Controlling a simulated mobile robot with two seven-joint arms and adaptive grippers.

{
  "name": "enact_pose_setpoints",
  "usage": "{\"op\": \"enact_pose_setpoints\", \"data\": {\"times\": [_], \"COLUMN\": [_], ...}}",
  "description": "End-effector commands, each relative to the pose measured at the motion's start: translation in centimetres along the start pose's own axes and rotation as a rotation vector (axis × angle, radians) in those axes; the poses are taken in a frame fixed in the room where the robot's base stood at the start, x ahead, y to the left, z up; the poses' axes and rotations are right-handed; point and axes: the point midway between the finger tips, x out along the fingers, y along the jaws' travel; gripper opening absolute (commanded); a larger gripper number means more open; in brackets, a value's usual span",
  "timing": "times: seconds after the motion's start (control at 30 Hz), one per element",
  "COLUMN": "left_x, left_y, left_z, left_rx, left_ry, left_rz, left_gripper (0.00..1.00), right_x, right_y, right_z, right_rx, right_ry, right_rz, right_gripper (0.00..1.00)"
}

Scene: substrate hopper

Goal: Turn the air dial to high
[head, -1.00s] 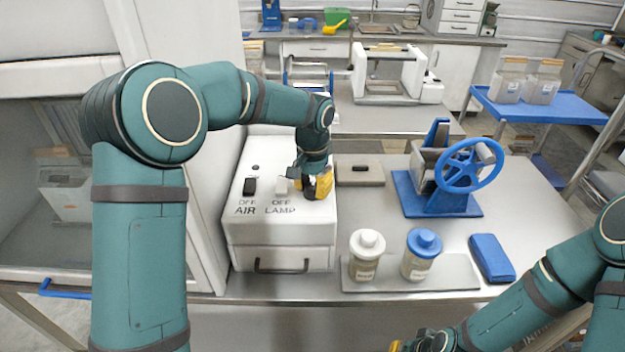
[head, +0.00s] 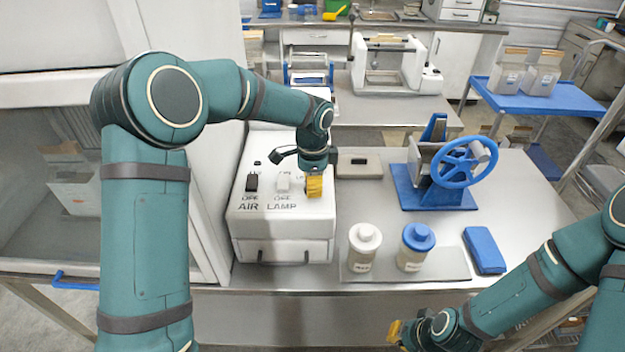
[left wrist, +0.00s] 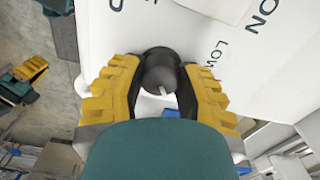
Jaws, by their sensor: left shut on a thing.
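The white control box (head: 285,225) stands on the left of the steel bench, with an AIR switch (head: 251,183) and a LAMP switch (head: 283,183) on its top. My left gripper (head: 314,186) points down at the right side of the box top and hides the dial in the head view. In the left wrist view, its yellow fingers (left wrist: 161,88) are shut on the dark round dial (left wrist: 160,70). A white pointer mark shows on the dial. The word LOW is printed near it; other lettering is partly cut off. My right gripper (head: 398,335) is at the bottom edge, its jaws unclear.
Two capped jars, one white (head: 364,247) and one blue-topped (head: 416,247), stand on a tray in front right of the box. A blue handwheel device (head: 463,163) and a blue flat case (head: 485,250) are farther right. A fume cupboard stands at left.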

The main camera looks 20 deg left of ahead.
Motion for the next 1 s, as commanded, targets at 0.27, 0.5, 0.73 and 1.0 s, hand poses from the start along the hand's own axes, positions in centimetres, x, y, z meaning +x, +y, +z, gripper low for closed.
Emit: {"op": "enact_pose_setpoints", "data": {"times": [0.27, 0.5, 0.73, 1.0], "left_x": [0.03, 0.07, 0.08, 0.04], "left_y": [0.03, 0.04, 0.06, 0.03], "left_z": [0.00, -0.01, -0.01, 0.00], "left_rx": [0.072, 0.084, 0.083, 0.082], "left_ry": [0.000, 0.000, 0.000, 0.000], "left_rz": [0.001, 0.001, 0.002, 0.001], "left_gripper": [0.00, 0.00, 0.00, 0.68], "right_x": [-0.41, -0.43, -0.42, -0.42], "right_y": [-0.12, -0.13, -0.12, -0.13], "right_z": [-0.04, -0.04, -0.05, -0.05], "right_rx": [0.000, 0.000, 0.001, 0.001], "right_ry": [0.000, 0.000, 0.000, 0.000], "right_rz": [-0.001, -0.001, -0.001, -0.001], "right_gripper": [0.00, 0.00, 0.00, 0.00]}}
